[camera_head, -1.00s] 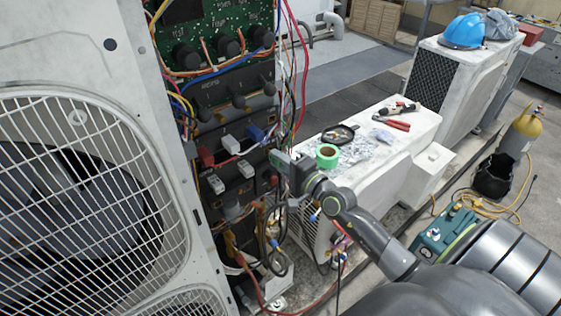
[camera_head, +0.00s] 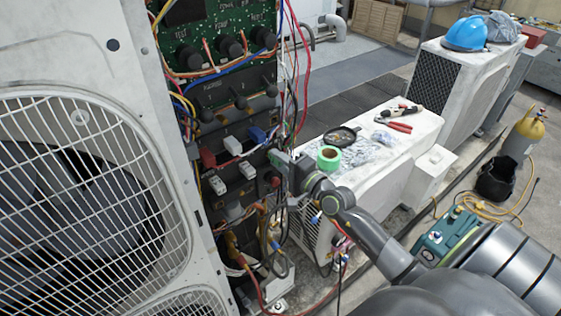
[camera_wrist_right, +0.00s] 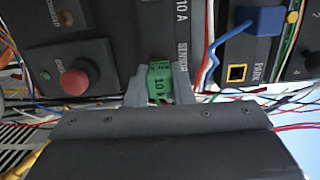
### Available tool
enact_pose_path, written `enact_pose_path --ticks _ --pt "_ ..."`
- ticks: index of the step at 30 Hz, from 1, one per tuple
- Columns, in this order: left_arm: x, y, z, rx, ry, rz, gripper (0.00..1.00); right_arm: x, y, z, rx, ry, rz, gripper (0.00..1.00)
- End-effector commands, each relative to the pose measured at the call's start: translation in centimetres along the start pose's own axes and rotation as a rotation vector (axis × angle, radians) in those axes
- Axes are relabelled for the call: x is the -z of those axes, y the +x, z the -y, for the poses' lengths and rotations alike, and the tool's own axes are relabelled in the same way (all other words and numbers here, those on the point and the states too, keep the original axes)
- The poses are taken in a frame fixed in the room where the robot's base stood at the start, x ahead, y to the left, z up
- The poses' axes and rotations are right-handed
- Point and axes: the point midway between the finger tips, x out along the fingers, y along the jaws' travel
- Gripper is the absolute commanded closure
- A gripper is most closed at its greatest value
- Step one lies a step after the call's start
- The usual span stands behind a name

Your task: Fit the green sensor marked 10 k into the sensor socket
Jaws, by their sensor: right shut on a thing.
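The green sensor (camera_wrist_right: 159,84), marked 10 k, sits between the two grey fingers of my right gripper (camera_wrist_right: 158,88) in the right wrist view. The fingers are shut on it. Its far end faces the dark panel, beside the printed label SENSOR (camera_wrist_right: 182,57). The sensor socket itself is hidden, and I cannot tell whether the sensor touches it or enters it. In the head view my right gripper (camera_head: 281,160) is at the right edge of the open unit's panel (camera_head: 230,120). My left gripper is not in view.
A red button (camera_wrist_right: 76,80) is left of the sensor. A blue plug (camera_wrist_right: 262,19) and a square socket labelled PARK (camera_wrist_right: 236,73) are to its right. Loose wires (camera_head: 297,75) hang beside the panel. Green tape (camera_head: 329,158) and red-handled pliers (camera_head: 399,127) lie on the white unit behind.

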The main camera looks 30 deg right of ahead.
Motion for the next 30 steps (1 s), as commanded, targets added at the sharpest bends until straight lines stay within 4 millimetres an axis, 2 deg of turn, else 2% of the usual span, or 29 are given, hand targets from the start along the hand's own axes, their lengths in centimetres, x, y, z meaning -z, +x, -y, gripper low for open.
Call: enact_pose_path --ticks 23,24,30 --pt "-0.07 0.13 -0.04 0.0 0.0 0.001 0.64 0.1 0.92 0.1 0.002 0.0 0.0 1.0" --pt "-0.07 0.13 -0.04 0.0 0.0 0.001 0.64 0.1 0.92 0.11 0.002 0.0 0.0 0.76" --pt "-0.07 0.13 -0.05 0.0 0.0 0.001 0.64 0.1 0.89 0.06 0.001 0.0 0.0 0.53"
